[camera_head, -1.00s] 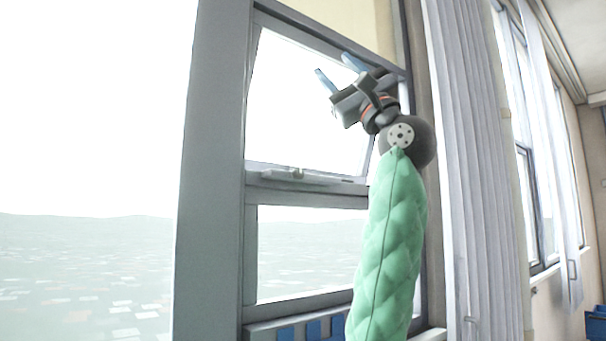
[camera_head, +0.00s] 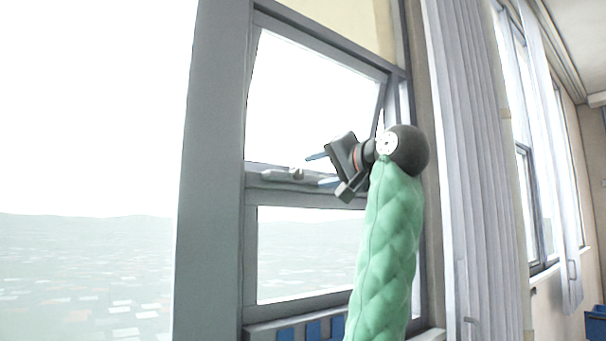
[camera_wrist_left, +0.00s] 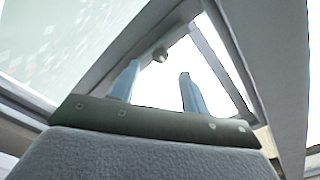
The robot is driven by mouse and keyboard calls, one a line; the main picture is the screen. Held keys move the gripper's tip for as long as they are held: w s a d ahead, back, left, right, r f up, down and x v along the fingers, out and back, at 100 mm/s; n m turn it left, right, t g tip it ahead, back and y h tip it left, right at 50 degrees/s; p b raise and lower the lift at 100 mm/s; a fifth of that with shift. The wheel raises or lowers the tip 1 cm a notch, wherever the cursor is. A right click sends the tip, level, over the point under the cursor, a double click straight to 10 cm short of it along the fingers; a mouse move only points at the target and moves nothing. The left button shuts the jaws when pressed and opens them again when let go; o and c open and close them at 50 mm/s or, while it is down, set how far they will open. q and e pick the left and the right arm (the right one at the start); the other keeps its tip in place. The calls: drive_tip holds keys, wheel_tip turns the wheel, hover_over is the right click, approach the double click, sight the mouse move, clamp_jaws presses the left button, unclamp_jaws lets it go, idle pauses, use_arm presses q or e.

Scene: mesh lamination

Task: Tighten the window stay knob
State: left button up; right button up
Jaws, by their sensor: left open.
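In the left wrist view the knob (camera_wrist_left: 160,55) shows beyond and between the two spread fingertips (camera_wrist_left: 159,73), with a visible gap. Nothing is between the fingers. My right gripper is not in view.
The tilted upper window sash (camera_head: 340,62) hangs above my gripper. A grey frame post (camera_head: 212,170) stands left of the stay. A pale curtain (camera_head: 465,150) hangs to the right of my arm. The lower window (camera_head: 305,260) lies below the stay.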

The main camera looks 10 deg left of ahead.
sight(300, 175)
use_arm(q)
drive_tip(key=p+x, duration=0.1)
drive_tip(key=x, duration=0.4)
drive_tip(key=shift+x, duration=0.85)
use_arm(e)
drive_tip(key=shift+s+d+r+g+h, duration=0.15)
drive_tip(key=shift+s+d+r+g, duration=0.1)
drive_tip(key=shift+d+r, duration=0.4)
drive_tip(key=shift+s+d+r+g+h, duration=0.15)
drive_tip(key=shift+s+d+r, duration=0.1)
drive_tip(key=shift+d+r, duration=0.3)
use_arm(q)
drive_tip(key=c, duration=1)
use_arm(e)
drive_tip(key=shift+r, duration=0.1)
